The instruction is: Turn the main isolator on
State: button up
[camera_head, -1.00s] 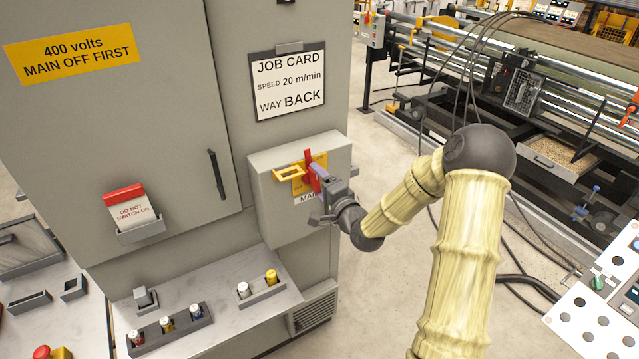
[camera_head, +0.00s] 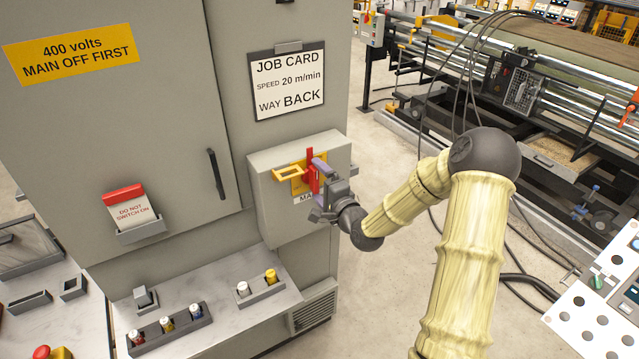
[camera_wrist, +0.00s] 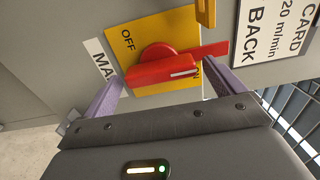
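The main isolator is a red rotary handle (camera_head: 313,178) on a yellow plate (camera_head: 297,184), on a grey box on the cabinet's front. In the head view the handle stands close to upright. In the wrist view the red handle (camera_wrist: 160,68) carries a white line that points toward the partly covered "ON" lettering; "OFF" shows at the upper left of the yellow plate (camera_wrist: 150,28). My gripper (camera_wrist: 162,80) is at the handle, its purple fingers spread apart, one near each end of the handle's bar. I cannot tell whether they touch it.
A yellow hasp (camera_head: 288,173) sticks out left of the handle. A "DO NOT SWITCH ON" card (camera_head: 130,208) sits in a holder on the cabinet door. A ledge (camera_head: 220,305) with small coloured parts lies below.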

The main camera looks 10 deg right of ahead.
jog(key=shift+s+d, duration=0.15)
jog(key=shift+s, duration=0.35)
jog(key=p+v, duration=1)
jog(key=v, duration=0.6)
jog(key=shift+p, duration=0.3)
jog(key=shift+s, duration=0.15)
dwell(0.4)
